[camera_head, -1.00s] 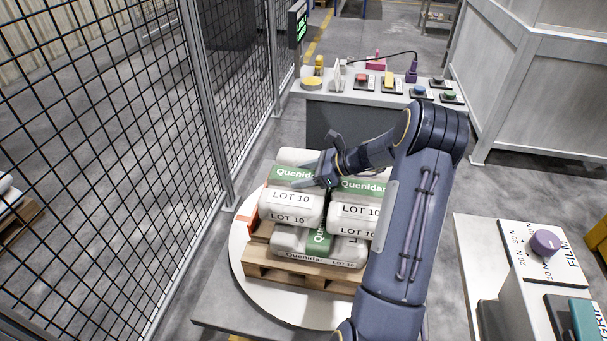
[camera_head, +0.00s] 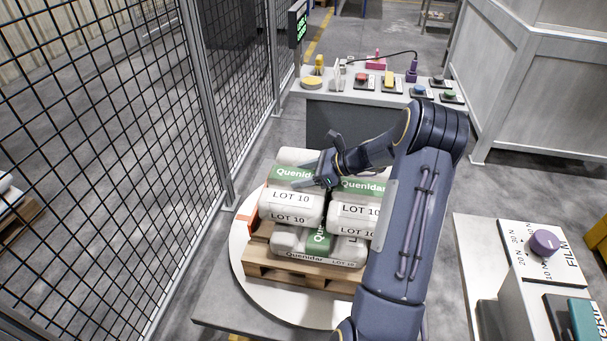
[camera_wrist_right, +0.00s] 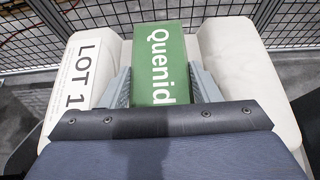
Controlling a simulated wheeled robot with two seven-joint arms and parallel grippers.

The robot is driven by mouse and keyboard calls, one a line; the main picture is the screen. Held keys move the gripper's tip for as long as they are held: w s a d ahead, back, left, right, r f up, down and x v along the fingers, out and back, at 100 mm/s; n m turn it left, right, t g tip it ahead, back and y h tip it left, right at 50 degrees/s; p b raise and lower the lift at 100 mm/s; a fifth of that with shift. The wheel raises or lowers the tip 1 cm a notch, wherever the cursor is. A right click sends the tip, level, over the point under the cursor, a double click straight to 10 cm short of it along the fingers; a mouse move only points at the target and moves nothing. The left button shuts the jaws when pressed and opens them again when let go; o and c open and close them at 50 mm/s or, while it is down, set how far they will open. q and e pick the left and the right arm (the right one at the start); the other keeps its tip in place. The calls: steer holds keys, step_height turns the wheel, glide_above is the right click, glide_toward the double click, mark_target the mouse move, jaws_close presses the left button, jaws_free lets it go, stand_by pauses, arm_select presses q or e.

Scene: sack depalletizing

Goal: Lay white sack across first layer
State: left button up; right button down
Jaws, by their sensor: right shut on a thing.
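A white sack with a green band (camera_head: 290,207) lies on top of the stack at the left, its "LOT 10" side facing me. My right gripper (camera_head: 304,176) is at this sack's top, its fingers on either side of the green band. The right wrist view shows the fingers (camera_wrist_right: 163,88) shut on the sack (camera_wrist_right: 158,48). A second upper sack (camera_head: 353,214) lies close beside it on the right, partly behind my arm. Lower sacks (camera_head: 289,241) lie beneath, across the wooden pallet (camera_head: 290,271). My left gripper is not in view.
The pallet stands on a round white turntable (camera_head: 246,277). A mesh fence (camera_head: 110,150) runs along the left. A bench (camera_head: 350,98) with buttons stands behind. A panel with a purple film knob (camera_head: 544,242) is at the right.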

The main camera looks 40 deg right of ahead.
steer(key=shift+w+f+b, duration=0.1)
steer(key=shift+f+b, duration=0.25)
steer(key=shift+f, duration=0.1)
steer(key=shift+c, duration=2.2)
jaws_free()
steer(key=shift+o, duration=0.2)
steer(key=shift+f, duration=0.2)
steer(key=v, duration=0.8)
steer(key=shift+a, duration=0.1)
